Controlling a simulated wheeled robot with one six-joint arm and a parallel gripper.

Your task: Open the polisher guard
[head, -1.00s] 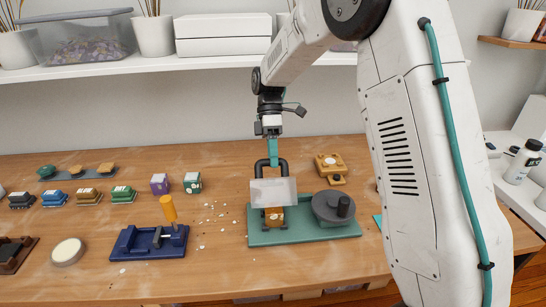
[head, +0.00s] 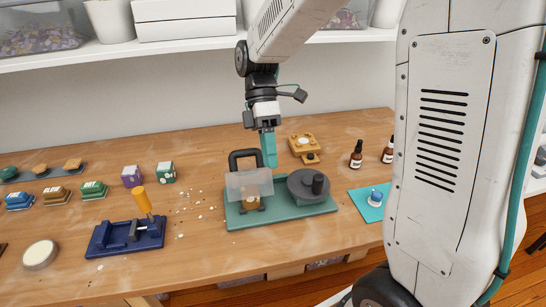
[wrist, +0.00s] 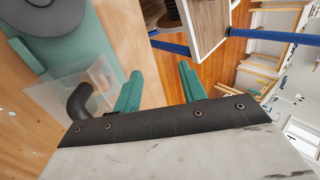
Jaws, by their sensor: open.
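The polisher (head: 290,210) has a green base and a dark grey round wheel (head: 302,183). Its guard (head: 249,184) is a clear panel in front of a small wooden block, with a black arched handle (head: 235,157) above it. My gripper (head: 268,150), with teal fingers pointing down, appears just right of the handle. In the wrist view my gripper (wrist: 160,88) is open and empty. The handle (wrist: 80,100) lies outside the left finger there, not between the fingers. I cannot tell whether finger and handle touch.
A blue clamp (head: 125,236) with an orange handle stands left of the polisher. A yellow fixture (head: 303,146) is behind it. A teal mat (head: 362,208) with a small blue-and-white item and brown bottles (head: 356,154) are to the right. Pale crumbs lie on the wooden table (head: 190,265).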

